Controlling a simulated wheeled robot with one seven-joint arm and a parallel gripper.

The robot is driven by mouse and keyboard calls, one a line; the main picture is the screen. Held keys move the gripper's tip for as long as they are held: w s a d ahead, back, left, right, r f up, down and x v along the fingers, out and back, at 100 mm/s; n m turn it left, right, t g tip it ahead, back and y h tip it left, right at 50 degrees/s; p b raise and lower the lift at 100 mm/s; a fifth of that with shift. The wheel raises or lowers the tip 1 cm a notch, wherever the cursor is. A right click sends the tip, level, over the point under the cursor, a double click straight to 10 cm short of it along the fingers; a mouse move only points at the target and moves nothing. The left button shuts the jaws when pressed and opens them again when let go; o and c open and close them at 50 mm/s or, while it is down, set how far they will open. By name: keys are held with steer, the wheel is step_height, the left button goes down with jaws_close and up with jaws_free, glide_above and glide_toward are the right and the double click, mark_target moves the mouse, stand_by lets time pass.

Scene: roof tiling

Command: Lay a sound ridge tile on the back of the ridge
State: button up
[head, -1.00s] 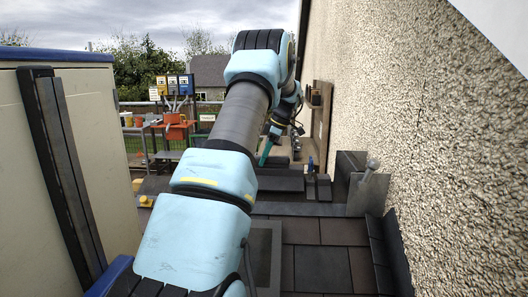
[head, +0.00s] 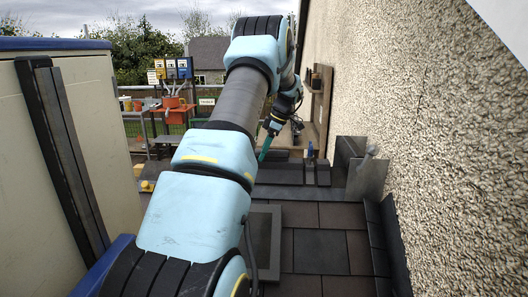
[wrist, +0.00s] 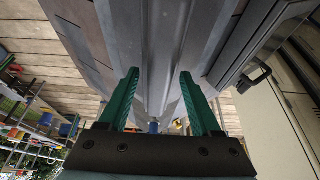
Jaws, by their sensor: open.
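My gripper (wrist: 160,76) shows in the wrist view with two green fingers spread apart. Between and beyond them is a long grey folded piece (wrist: 160,40) with a raised middle and sloping sides; I cannot tell whether the fingers touch it, or whether it is a ridge tile. In the head view my gripper (head: 264,149) is small, at the far end of my arm, above dark flat pieces (head: 279,172). My arm hides much of the middle. Dark angled pieces (head: 388,243) run along the wall at right. No tile's soundness can be judged.
Dark roof slates (head: 320,250) lie in front. A rough pebbled wall (head: 430,130) closes the right side. A grey metal sheet (head: 367,178) stands by it. A pale cabinet (head: 105,130) with a dark upright strip stands close at left. A fence and trolley lie beyond.

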steer(key=b+v, duration=0.4)
steer(key=v, duration=0.8)
steer(key=s+a+f+m+h, duration=0.1)
steer(key=s+f+m, duration=0.4)
steer(key=s, duration=0.6)
steer(key=s+a+f+m+t+h, duration=0.1)
steer(key=s+f+m, duration=0.4)
steer(key=s, duration=0.7)
steer(key=s+a+f+m+h, duration=0.2)
steer(key=s+f+m, duration=0.3)
steer(key=s+m, duration=0.4)
steer(key=s, duration=0.3)
steer(key=shift+s+a+f+t+h, duration=0.15)
steer(key=shift+s+a+t+h, duration=0.05)
steer(key=shift+a+t+h, duration=0.15)
steer(key=shift+f+b, duration=0.1)
steer(key=shift+b, duration=0.2)
steer(key=shift+f+b, duration=0.35)
